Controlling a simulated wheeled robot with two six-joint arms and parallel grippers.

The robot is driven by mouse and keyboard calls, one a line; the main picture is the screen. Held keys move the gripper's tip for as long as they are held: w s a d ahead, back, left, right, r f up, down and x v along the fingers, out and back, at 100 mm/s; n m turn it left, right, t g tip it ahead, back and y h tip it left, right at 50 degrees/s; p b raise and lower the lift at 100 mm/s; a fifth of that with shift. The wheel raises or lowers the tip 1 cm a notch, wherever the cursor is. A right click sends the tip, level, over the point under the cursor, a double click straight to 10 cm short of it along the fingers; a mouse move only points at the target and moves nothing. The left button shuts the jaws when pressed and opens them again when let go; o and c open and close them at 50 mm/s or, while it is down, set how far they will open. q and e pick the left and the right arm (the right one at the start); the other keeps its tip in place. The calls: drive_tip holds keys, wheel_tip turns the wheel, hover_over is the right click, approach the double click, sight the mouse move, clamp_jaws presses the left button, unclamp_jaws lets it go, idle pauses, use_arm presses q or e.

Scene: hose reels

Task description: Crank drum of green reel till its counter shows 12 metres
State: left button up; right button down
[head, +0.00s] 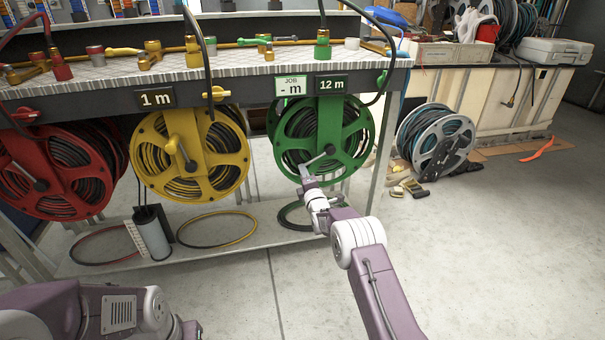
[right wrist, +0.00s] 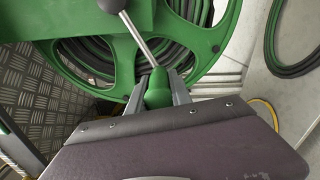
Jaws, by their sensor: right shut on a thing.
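The green reel (head: 325,132) hangs under the bench, wound with dark hose. Its counter (head: 332,85) reads 12 m; a white-and-green job tag (head: 291,84) beside it reads "JOB - m". My right gripper (head: 306,183) is at the lower left of the green drum. In the right wrist view its fingers (right wrist: 157,97) are shut on the green crank knob (right wrist: 157,88), at the end of the metal crank arm (right wrist: 137,36). The green drum (right wrist: 188,45) is close in front of the gripper. My left arm shows at lower left in the head view, but its gripper is not in view.
A yellow reel (head: 190,150) with a counter (head: 156,97) reading 1 m and a red reel (head: 50,170) hang to the left. A low shelf (head: 230,237) holds hose loops. A grey loose reel (head: 437,140) stands on the floor at right. The front floor is clear.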

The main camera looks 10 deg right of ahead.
drive_tip(key=shift+d+f, duration=0.15)
idle(0.3)
drive_tip(key=c, duration=1.2)
unclamp_jaws()
drive_tip(key=shift+o, duration=0.2)
drive_tip(key=shift+s, duration=0.2)
drive_tip(key=shift+s+r+p, duration=0.25)
drive_tip(key=shift+s+p, duration=0.8)
drive_tip(key=shift+p, duration=0.05)
drive_tip(key=s+b, duration=0.6)
drive_tip(key=b, duration=0.3)
drive_tip(key=shift+s+d+f, duration=0.2)
drive_tip(key=shift+s+f, duration=0.05)
drive_tip(key=shift+s, duration=0.05)
